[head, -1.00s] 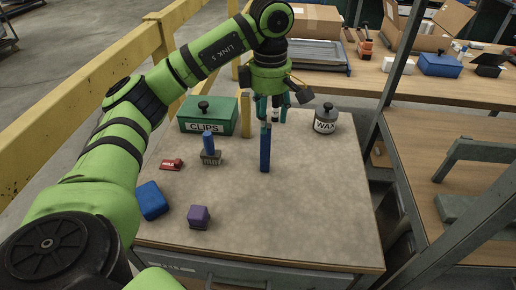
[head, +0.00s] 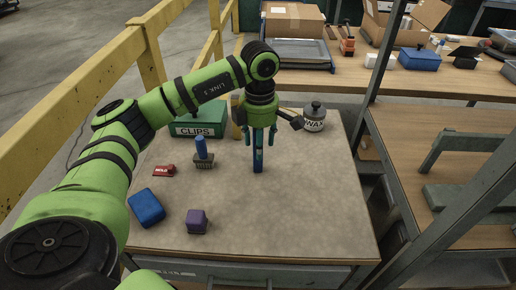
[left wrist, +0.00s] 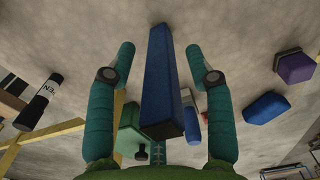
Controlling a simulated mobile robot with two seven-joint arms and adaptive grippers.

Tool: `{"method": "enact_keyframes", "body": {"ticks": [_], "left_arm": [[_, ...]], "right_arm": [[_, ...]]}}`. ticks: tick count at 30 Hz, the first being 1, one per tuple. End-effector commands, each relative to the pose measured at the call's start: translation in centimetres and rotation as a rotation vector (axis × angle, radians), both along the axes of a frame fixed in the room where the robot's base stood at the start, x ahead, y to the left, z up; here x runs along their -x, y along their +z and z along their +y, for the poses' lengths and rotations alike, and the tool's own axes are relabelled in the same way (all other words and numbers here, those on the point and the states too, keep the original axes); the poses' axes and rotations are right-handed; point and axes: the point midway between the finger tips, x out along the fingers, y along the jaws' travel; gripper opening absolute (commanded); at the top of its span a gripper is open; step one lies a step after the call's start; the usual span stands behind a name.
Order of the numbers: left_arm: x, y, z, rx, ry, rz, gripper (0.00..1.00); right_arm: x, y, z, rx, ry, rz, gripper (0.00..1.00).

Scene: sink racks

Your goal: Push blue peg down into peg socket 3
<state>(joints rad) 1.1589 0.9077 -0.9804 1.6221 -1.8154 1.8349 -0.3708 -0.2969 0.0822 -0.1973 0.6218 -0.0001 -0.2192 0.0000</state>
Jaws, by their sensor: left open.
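The blue peg (head: 258,164) stands upright on the tabletop near its middle. My left gripper (head: 261,139) points down over it, with its teal fingers around the upper part of the peg. In the left wrist view the peg (left wrist: 160,85) lies between the fingers of the open left gripper (left wrist: 159,50), with a gap on both sides. I cannot make out peg socket 3; the foot of the peg seems to meet the table surface. My right gripper is not in view.
A green CLIPS box (head: 198,120) and a WAX jar (head: 314,118) stand behind. A brush with a blue handle (head: 202,150), a red tag (head: 164,170), a blue block (head: 147,207) and a purple block (head: 197,221) lie left. The table's front and right are clear.

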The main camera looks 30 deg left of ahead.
Motion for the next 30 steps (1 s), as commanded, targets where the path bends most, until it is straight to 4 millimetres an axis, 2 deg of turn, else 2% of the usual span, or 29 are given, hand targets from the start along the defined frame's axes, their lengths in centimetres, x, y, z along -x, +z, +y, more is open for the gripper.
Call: {"method": "enact_keyframes", "body": {"ticks": [4,5,6,8,9,23,26,30], "left_arm": [[0.0,0.0,0.0,0.0,0.0,0.0,0.53],[0.0,0.0,0.0,0.0,-0.001,0.0,0.45],[0.0,0.0,0.0,0.0,-0.001,0.0,0.29],[0.0,0.0,0.0,0.0,-0.001,0.0,0.05],[0.0,0.0,0.0,0.0,-0.001,0.0,0.0],[-0.1,0.6,-0.1,0.002,-0.001,-0.004,0.0],[-0.1,1.6,-0.1,0.002,-0.001,-0.004,0.0],[-0.2,4.0,-0.1,0.003,-0.001,-0.007,0.0]], "right_arm": [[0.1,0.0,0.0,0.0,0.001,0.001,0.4],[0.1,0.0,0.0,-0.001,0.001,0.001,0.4],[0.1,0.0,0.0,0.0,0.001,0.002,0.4],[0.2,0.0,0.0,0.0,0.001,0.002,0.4],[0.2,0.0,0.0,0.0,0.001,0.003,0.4],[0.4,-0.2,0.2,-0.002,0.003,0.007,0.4],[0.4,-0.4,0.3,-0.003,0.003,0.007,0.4],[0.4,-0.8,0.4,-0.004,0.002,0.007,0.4]]}}
